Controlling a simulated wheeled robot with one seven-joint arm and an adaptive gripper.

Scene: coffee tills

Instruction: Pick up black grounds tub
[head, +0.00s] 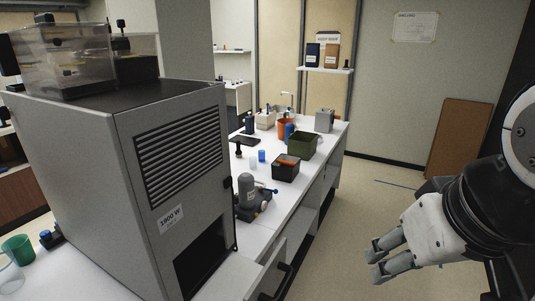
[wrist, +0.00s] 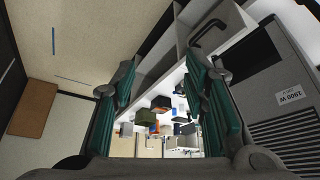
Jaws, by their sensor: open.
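A black tub (head: 285,173) with something orange showing at its top stands on the white counter, in the middle of the head view. It fits the black grounds tub, though no label is readable. In the wrist view a small dark box (wrist: 160,104) between my fingers looks like the same tub. My gripper (head: 373,262) is at the lower right of the head view, out over the floor, well away from the tub. In the wrist view my gripper (wrist: 160,65) has its fingers wide apart with nothing held.
A dark green bin (head: 302,144) stands just behind the tub. A grey grinder-like device (head: 247,192) stands in front of it. A large grey machine (head: 75,170) fills the left. An open drawer (head: 272,274) juts out below the counter. The floor at right is mostly clear.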

